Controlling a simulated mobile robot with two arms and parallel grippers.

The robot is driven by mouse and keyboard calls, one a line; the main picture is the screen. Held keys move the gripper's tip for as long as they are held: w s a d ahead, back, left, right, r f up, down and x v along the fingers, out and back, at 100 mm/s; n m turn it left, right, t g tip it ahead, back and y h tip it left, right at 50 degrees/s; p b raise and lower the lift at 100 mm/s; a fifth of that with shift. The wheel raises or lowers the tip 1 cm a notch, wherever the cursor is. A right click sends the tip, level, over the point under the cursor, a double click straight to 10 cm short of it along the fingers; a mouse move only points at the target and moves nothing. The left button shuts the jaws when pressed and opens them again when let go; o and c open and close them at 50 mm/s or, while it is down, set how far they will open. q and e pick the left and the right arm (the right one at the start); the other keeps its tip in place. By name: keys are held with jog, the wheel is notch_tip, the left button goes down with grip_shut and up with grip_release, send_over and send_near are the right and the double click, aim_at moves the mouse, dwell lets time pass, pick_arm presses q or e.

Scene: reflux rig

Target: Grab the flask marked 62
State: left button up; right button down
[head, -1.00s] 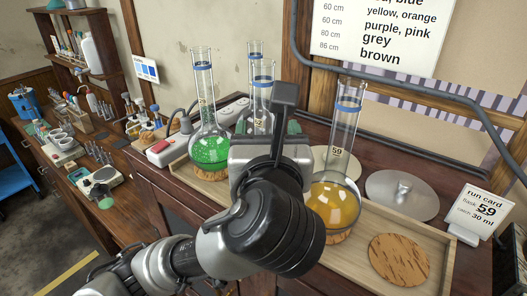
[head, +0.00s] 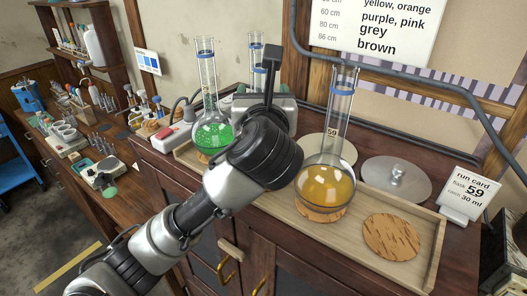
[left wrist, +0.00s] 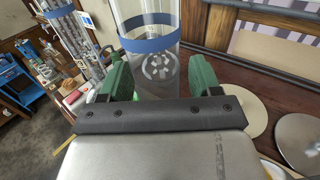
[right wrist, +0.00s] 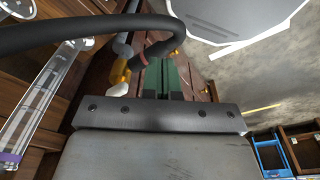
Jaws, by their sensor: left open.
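My left gripper (head: 265,97) is at the back flasks in the head view, largely behind my own arm. In the left wrist view its green fingers (left wrist: 160,72) are open on either side of a clear glass neck (left wrist: 150,30) with a blue band; I cannot tell whether they touch it. That clear flask's neck (head: 256,52) shows behind the gripper in the head view; its body is hidden and its number is not readable. A green-filled flask (head: 212,135) stands left of it, an amber-filled flask (head: 325,185) to the right. My right gripper (right wrist: 165,75) is shut and empty.
The flasks stand in a shallow wooden tray (head: 440,225) on a dark cabinet. An empty cork ring (head: 391,237) lies at its front right. A grey hose crosses the back wall.

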pick_arm(q)
grip_shut()
jog(key=shift+r, duration=0.1)
dwell(0.4)
